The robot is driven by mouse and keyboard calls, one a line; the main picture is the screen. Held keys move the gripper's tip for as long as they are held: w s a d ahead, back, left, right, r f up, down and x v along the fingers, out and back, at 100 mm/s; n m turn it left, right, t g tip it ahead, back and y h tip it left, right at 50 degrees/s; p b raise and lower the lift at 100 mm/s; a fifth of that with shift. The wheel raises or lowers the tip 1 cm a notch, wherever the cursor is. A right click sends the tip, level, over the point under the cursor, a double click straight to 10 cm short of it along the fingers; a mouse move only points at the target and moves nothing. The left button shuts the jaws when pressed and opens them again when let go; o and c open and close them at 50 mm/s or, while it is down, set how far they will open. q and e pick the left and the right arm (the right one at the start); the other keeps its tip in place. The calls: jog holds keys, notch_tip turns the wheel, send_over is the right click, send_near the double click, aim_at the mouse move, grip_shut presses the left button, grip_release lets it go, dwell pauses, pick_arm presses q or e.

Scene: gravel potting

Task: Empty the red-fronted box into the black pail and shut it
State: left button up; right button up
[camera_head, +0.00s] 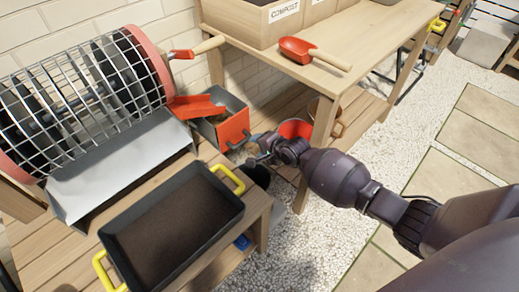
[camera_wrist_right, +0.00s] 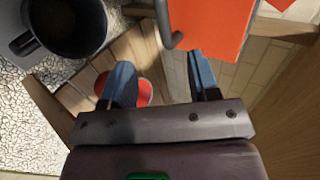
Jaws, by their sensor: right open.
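The red-fronted box (camera_head: 236,126) is grey with an orange-red front and stands beside the wire drum, its dark inside partly visible from above. Its front also fills the top of the right wrist view (camera_wrist_right: 210,25), with a grey bar handle (camera_wrist_right: 168,30) on it. My right gripper (camera_head: 256,152) is just in front of this face, close to the handle. Its two fingers (camera_wrist_right: 160,62) are apart with nothing between them. The black pail (camera_wrist_right: 68,22) is at the upper left of the wrist view; in the head view it is mostly hidden behind the bench edge (camera_head: 258,174). My left gripper is out of view.
A mesh drum (camera_head: 85,90) stands over a grey chute (camera_head: 120,165). A black tray of dark soil (camera_head: 207,251) with yellow handles is on the front bench. A red pot (camera_head: 296,128) is below the potting table (camera_head: 365,45), which bears a red scoop (camera_head: 297,48). Gravel floor lies right.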

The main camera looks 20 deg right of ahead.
aim_at(244, 142)
jog(key=shift+w, duration=0.1)
pick_arm(q)
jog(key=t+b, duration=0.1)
jog(key=b, duration=0.2)
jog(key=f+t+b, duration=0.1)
jog(key=b, duration=0.2)
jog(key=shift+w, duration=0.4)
pick_arm(e)
jog(key=x, duration=0.9)
jog(key=shift+w+a+f, duration=0.15)
jog(key=shift+w+f, duration=0.05)
jog(key=shift+w, duration=0.1)
jog(key=shift+c, duration=0.4)
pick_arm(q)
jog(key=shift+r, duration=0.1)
pick_arm(e)
jog(key=shift+s, duration=0.15)
grip_shut()
